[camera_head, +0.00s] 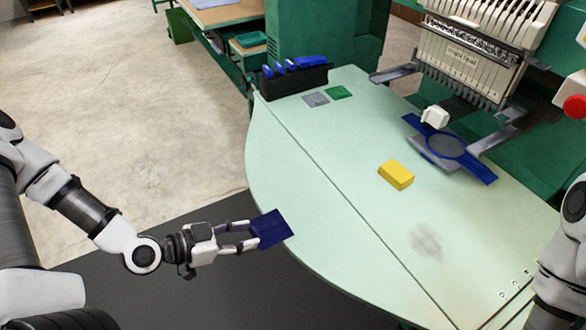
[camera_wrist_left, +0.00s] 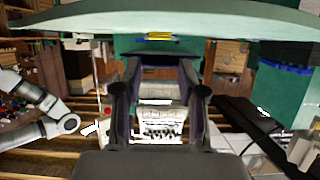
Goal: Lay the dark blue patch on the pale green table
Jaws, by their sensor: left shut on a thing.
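The dark blue patch (camera_head: 271,229) is a flat square held at the tips of my left gripper (camera_head: 248,237) in the head view. The left gripper is shut on its near edge. The patch overlaps the near left rim of the pale green table (camera_head: 330,210) in the picture; its height above the table is hard to tell. In the left wrist view the table (camera_wrist_left: 200,18) is a pale band along the top, beyond the left gripper's fingers (camera_wrist_left: 158,85). My right gripper is out of view; only part of that arm shows at the right edge.
A yellow block (camera_head: 396,175) lies mid-table. A grey patch (camera_head: 315,99) and a green patch (camera_head: 339,92) lie near a black holder (camera_head: 295,80) at the back. A blue hoop (camera_head: 446,146) sits under the embroidery machine (camera_head: 470,60). The near left tabletop is clear; a grey smudge marks the front right.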

